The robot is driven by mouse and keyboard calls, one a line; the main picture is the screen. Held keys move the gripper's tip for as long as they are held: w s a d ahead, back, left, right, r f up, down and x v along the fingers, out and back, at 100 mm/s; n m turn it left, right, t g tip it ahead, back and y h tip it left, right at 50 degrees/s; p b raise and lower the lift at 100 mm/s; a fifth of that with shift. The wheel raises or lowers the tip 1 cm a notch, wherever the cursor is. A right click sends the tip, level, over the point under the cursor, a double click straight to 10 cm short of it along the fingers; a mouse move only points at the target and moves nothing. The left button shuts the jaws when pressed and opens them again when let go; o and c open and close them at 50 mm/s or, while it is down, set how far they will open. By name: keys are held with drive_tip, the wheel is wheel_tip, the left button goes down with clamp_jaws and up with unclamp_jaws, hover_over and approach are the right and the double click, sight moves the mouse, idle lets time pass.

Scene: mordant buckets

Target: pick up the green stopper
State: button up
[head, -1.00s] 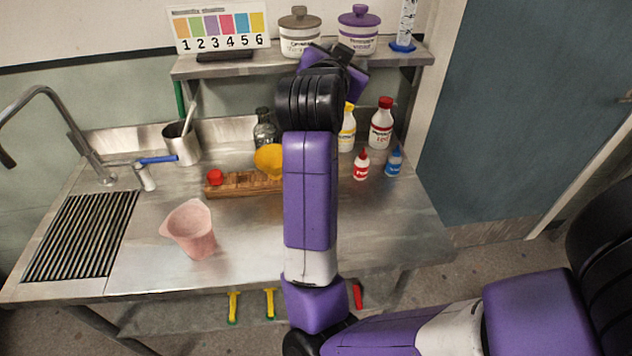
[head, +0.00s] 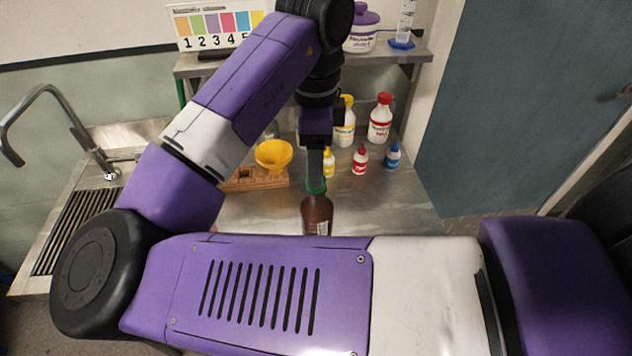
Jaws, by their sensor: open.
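The green stopper (head: 316,187) sits at the mouth of a brown bottle (head: 317,212) that stands upright on the steel counter. My gripper (head: 316,178) points straight down over the bottle, with its fingers at the stopper. The fingers are open; only one finger shows clearly, and I cannot tell whether they touch the stopper. The lower part of the bottle is hidden behind my arm.
A yellow funnel (head: 274,155) in a wooden rack (head: 255,179) stands left of the bottle. Small yellow, red (head: 360,160) and blue (head: 393,156) bottles stand behind and right. A shelf (head: 405,58) runs above. The counter right of the bottle is clear.

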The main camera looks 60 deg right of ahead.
drive_tip(key=shift+s+a+f+p, duration=0.1)
drive_tip(key=shift+f+p, duration=0.15)
drive_tip(key=shift+f, duration=1.25)
drive_tip(key=shift+s+a+f+p, duration=0.1)
drive_tip(key=shift+f+p, duration=0.15)
drive_tip(key=shift+f, duration=1.25)
drive_tip(key=shift+d, duration=0.1)
clamp_jaws()
